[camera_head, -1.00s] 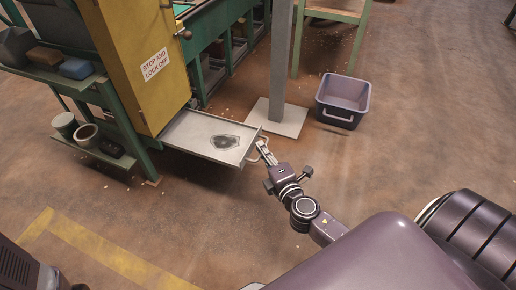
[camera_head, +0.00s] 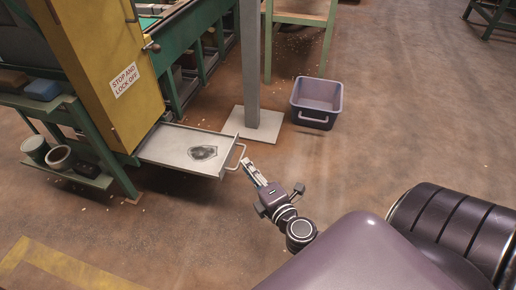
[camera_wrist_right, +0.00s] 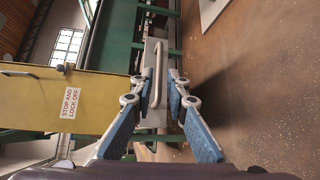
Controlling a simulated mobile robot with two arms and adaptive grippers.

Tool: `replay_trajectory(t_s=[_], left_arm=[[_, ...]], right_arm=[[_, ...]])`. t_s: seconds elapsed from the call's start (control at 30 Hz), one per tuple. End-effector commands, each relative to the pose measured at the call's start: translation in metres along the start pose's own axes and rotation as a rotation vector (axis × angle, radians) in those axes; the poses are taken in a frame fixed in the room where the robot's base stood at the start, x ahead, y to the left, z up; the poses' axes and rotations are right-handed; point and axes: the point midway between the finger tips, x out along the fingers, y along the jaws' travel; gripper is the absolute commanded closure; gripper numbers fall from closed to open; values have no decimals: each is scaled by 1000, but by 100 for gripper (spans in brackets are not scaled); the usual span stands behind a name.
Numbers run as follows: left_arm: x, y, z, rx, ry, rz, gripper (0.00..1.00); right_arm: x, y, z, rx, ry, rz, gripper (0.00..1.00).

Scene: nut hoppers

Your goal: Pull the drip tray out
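The drip tray (camera_head: 165,146) is a shallow grey metal tray sticking out low from the yellow machine panel (camera_head: 105,60). A dark wet-looking patch (camera_head: 203,153) lies in it. Its pale bar handle (camera_head: 238,156) is on the front face; the handle also shows in the right wrist view (camera_wrist_right: 158,72). My right gripper (camera_head: 246,163) is just in front of the handle, with a small gap. In the wrist view its fingers (camera_wrist_right: 161,82) are spread, with the handle beyond and between them. It holds nothing. My left gripper is not in view.
A grey post on a square base plate (camera_head: 257,128) stands close to the tray's right side. A purple bin (camera_head: 317,104) is on the floor beyond it. A green shelf with cans (camera_head: 60,158) stands left of the tray. Floor in front of the tray is clear.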

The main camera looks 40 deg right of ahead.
Motion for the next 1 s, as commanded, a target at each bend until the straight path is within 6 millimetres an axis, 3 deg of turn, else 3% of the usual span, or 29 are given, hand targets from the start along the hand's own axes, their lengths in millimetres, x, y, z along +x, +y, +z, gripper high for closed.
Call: replay_trajectory(t_s=[0.2,0.4,1.0], left_arm=[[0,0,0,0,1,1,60],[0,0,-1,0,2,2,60],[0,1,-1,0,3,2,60]], right_arm=[[-40,-1,0,0,-1,-4,86],[-59,0,0,1,1,-1,86],[-64,0,0,0,1,0,86]])
